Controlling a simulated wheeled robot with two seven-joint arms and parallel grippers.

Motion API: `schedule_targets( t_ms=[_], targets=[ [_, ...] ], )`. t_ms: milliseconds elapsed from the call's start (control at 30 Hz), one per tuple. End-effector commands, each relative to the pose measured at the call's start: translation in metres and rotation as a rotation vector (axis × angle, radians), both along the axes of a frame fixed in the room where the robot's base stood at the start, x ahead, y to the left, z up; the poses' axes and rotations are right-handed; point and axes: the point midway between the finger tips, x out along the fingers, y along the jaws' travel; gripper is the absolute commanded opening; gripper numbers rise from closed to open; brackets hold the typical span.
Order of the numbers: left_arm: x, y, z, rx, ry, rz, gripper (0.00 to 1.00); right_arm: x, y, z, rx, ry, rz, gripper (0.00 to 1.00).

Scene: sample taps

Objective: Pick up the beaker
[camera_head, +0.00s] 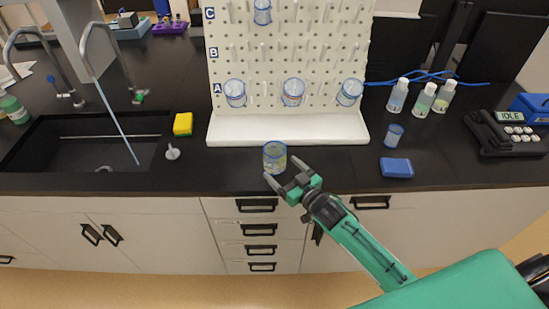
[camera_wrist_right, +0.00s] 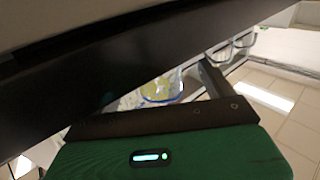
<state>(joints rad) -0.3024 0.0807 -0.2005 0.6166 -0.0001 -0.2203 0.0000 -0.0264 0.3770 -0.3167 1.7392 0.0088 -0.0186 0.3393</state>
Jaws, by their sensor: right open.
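A clear glass beaker (camera_head: 275,157) with a blue rim and something yellowish in it stands upright on the black counter, in front of the pegboard. My right gripper (camera_head: 284,172) is open at the beaker's front side, with its fingertips pointing at it. One fingertip is at the beaker's lower left and the other at its right; I cannot tell whether they touch it. In the right wrist view the beaker (camera_wrist_right: 162,88) shows beyond the gripper, partly hidden by dark parts, with one finger to its right. My left gripper is not in view.
A white pegboard (camera_head: 286,60) behind holds several beakers. A sink (camera_head: 90,145), yellow sponge (camera_head: 183,124) and small white piece (camera_head: 172,153) are left. A small container (camera_head: 393,135), blue block (camera_head: 397,168), bottles (camera_head: 425,98) and a scale (camera_head: 500,132) are right.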

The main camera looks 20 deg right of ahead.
Motion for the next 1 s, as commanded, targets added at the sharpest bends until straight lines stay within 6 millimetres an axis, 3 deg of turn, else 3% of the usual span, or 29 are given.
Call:
schedule_targets(
  t_ms=[300, 500, 767, 1000],
  targets=[
    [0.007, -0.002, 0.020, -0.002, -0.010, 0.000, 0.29, 0.031, 0.006, 0.011, 0.000, 0.000, 0.000, 0.84],
    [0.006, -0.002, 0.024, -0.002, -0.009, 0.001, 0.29, 0.050, 0.013, 0.008, 0.001, 0.001, 0.000, 0.84],
    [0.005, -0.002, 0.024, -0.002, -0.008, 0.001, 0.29, 0.052, 0.014, 0.006, 0.001, 0.001, 0.001, 0.84],
    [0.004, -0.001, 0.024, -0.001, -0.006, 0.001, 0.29, 0.052, 0.013, 0.006, 0.001, 0.001, 0.000, 0.41]
  ],
)
